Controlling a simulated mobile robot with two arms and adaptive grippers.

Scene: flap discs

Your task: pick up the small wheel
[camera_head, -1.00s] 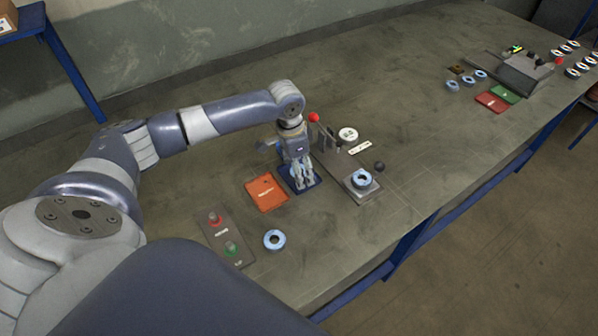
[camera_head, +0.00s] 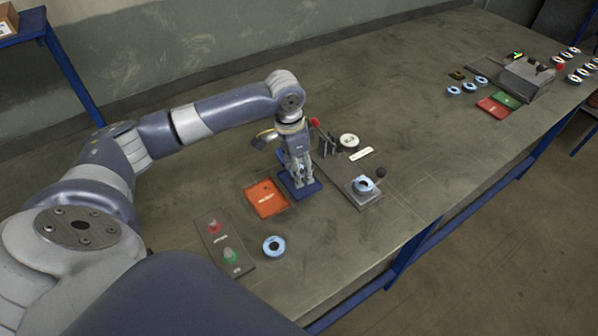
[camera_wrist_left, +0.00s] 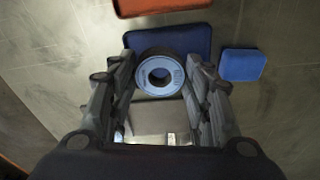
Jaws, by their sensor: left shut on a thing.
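The small wheel (camera_wrist_left: 160,75) is a light blue ring with a dark rim and a centre hole. In the left wrist view it sits between the two fingers of my left gripper (camera_wrist_left: 160,88), which is shut on it. In the head view my left gripper (camera_head: 299,180) points down over a dark blue tray (camera_head: 312,188), and its fingers hide the wheel. The tray also shows behind the wheel in the wrist view (camera_wrist_left: 200,40). I cannot tell whether the wheel touches the tray. My right gripper is not in view.
An orange tray (camera_head: 266,199) lies left of the blue one. A fixture (camera_head: 365,200) with a blue ring (camera_head: 363,185) stands close on the right. Another blue ring (camera_head: 274,246) and a button panel (camera_head: 224,243) are nearer. The table's middle back is clear.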

